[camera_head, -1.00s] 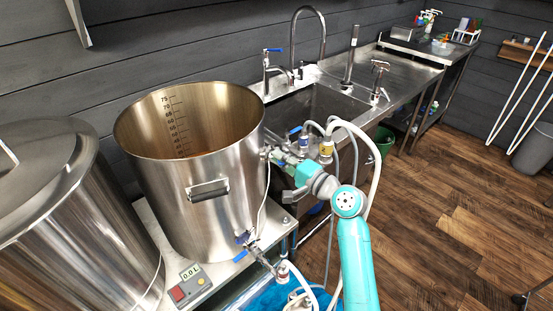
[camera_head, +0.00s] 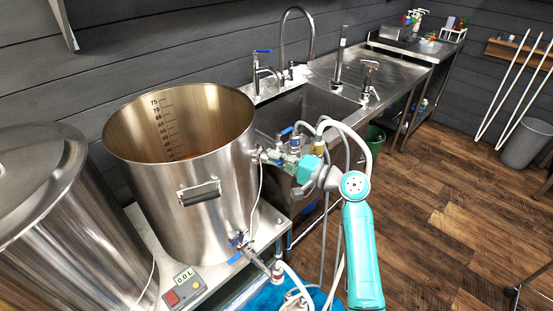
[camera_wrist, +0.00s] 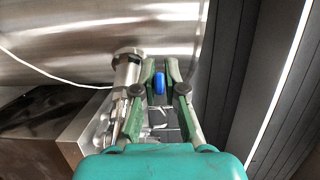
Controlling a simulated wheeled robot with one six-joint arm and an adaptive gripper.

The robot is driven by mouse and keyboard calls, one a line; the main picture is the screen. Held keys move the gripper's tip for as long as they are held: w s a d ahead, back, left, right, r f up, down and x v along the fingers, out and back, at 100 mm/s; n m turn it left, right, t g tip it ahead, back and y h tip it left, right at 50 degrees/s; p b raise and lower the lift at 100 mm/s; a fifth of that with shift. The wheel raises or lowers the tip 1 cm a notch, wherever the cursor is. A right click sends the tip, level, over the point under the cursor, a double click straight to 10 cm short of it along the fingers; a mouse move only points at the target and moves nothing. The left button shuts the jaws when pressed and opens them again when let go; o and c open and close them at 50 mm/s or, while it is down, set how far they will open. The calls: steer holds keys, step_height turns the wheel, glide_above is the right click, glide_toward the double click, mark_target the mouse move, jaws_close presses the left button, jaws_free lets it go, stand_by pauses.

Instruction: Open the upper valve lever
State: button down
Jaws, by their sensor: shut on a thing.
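The large steel pot (camera_head: 205,215) stands open-topped on a steel stand in the head view. My gripper (camera_head: 272,157) is at the upper right side of its wall, where the upper valve is mostly hidden behind the fingers. In the wrist view my gripper (camera_wrist: 160,75) has its two green fingers on either side of the blue upper valve lever (camera_wrist: 159,83), gripping it. The steel valve fitting (camera_wrist: 127,68) shows left of the fingers, by the pot wall. A lower valve with a blue lever (camera_head: 236,258) sits near the pot's base, apart from my gripper.
Hoses (camera_head: 350,135) and fittings hang just beyond my gripper, beside the sink (camera_head: 318,103). A lidded steel vessel (camera_head: 55,240) stands at the left. A scale display (camera_head: 184,278) is at the stand's front. The wooden floor (camera_head: 440,220) at the right is mostly clear.

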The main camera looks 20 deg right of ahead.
steer(key=c, duration=1.2)
jaws_free()
steer(key=shift+c, duration=0.2)
steer(key=v, duration=1.2)
